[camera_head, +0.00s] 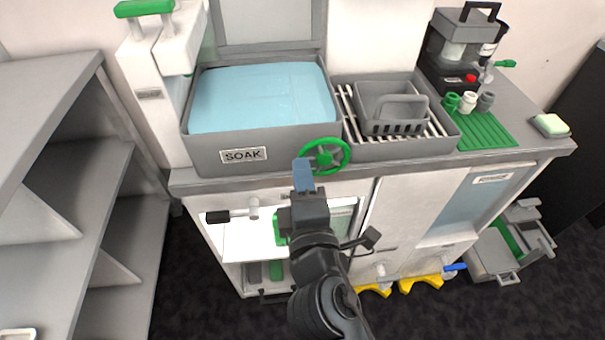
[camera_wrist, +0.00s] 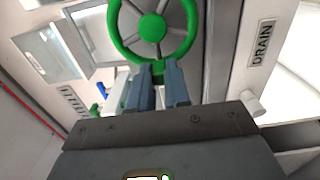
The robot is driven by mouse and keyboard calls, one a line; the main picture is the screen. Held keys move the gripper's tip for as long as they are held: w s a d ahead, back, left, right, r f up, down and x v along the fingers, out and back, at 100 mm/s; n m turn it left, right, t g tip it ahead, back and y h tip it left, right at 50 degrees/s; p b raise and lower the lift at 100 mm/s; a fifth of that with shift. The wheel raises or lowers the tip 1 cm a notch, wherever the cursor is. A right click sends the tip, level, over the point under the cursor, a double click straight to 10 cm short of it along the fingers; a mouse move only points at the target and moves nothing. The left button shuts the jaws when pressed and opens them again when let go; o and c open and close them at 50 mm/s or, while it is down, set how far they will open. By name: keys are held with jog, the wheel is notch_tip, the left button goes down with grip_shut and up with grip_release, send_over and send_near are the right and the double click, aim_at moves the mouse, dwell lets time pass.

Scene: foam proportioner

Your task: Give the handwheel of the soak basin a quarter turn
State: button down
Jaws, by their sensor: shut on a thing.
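The green handwheel (camera_head: 325,156) is on the front of the grey soak basin (camera_head: 204,158), right of its SOAK label. Light blue water (camera_head: 260,95) fills the basin. In the wrist view the handwheel (camera_wrist: 153,28) shows its green hub, grey spokes and green rim, with its top cut off. My gripper (camera_head: 303,176) reaches up from below to the wheel's lower left in the head view. In the wrist view my gripper's fingers (camera_wrist: 158,80) are shut on the rim at the near edge of the wheel. The exact finger contact is partly hidden.
A dish rack (camera_head: 395,105) stands right of the basin, with a coffee machine (camera_head: 458,60) and cups (camera_head: 468,101) beyond it. Below is an open cabinet (camera_head: 235,240). A DRAIN label (camera_wrist: 262,43) is right of the wheel. Grey shelves (camera_head: 85,190) stand at left.

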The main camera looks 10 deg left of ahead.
jog(key=shift+a, duration=0.1)
jog(key=c, duration=1.1)
grip_release()
jog(key=shift+b+v, duration=0.6)
jog(key=shift+v, duration=3.35)
